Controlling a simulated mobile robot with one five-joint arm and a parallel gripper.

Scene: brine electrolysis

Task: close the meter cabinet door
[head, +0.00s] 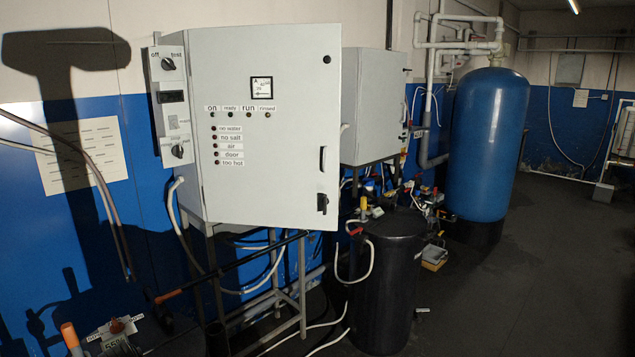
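The meter cabinet (172,200) is pale grey and stands on a metal frame at the left centre. Its door (280,180) carries a small square meter (261,87), rows of labelled lamps, and a black handle (322,160) with a dark latch (322,203) near the right edge. The door looks ajar. The door hides the cabinet's inside, so I cannot tell how wide the gap is. My gripper is not in view.
A second grey cabinet (374,105) stands behind to the right. A black drum (385,285) stands below the door's right side, with a blue tank (488,145) beyond. Pipes and hoses run low under the cabinet. The dark floor (530,270) at the right is clear.

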